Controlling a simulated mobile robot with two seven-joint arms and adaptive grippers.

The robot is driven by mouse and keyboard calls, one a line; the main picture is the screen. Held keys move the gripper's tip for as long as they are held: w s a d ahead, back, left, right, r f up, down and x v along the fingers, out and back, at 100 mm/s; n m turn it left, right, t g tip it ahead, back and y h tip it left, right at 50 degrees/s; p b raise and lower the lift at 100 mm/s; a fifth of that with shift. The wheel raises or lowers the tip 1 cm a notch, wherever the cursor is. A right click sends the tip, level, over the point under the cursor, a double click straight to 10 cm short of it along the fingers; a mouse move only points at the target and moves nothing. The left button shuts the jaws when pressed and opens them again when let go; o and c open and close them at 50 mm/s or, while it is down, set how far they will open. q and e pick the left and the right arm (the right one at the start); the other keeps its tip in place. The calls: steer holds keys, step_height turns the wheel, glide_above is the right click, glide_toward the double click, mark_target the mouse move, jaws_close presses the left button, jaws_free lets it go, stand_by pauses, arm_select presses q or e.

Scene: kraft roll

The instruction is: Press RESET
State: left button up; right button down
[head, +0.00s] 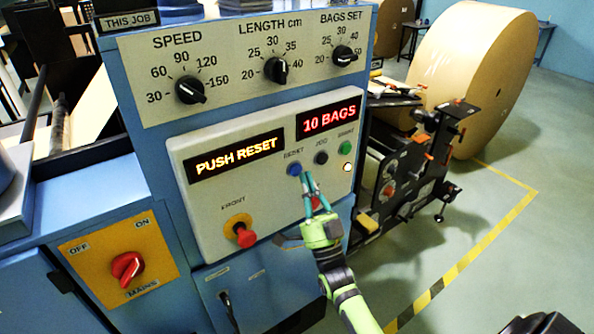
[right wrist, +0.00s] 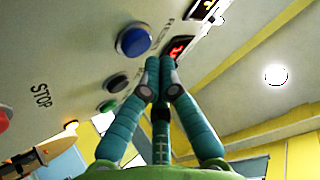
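The blue RESET button (head: 294,169) sits on the pale control panel (head: 215,150), below the displays. It also shows in the right wrist view (right wrist: 133,39), uncovered. My right gripper (head: 306,178) is just right of and slightly below RESET in the head view, with its fingers together and nothing between them. In the right wrist view the closed fingertips (right wrist: 160,64) lie right of the button, with a visible gap in the picture. The left display (head: 236,156) reads PUSH RESET. My left gripper is not in view.
The black JOG button (head: 321,157) and green START button (head: 344,148) are right of RESET. A red button (head: 316,203) is partly hidden behind my right gripper. A red FRONT knob (head: 245,236) sticks out lower left. A large kraft roll (head: 465,75) stands at the back right.

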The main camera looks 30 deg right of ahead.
steer(key=shift+w, duration=0.1)
steer(key=shift+w, duration=0.35)
steer(key=shift+w+b, duration=0.35)
steer(key=shift+b, duration=0.2)
stand_by(0.4)
steer(key=shift+s, duration=0.1)
steer(key=shift+s+p, duration=0.4)
steer(key=shift+s, duration=0.3)
steer(key=shift+s, duration=0.1)
steer(key=s+p, duration=0.1)
steer(key=s, duration=0.1)
steer(key=s+p, duration=0.1)
steer(key=s, duration=0.1)
steer(key=shift+s+d, duration=0.2)
steer(key=shift+s, duration=0.2)
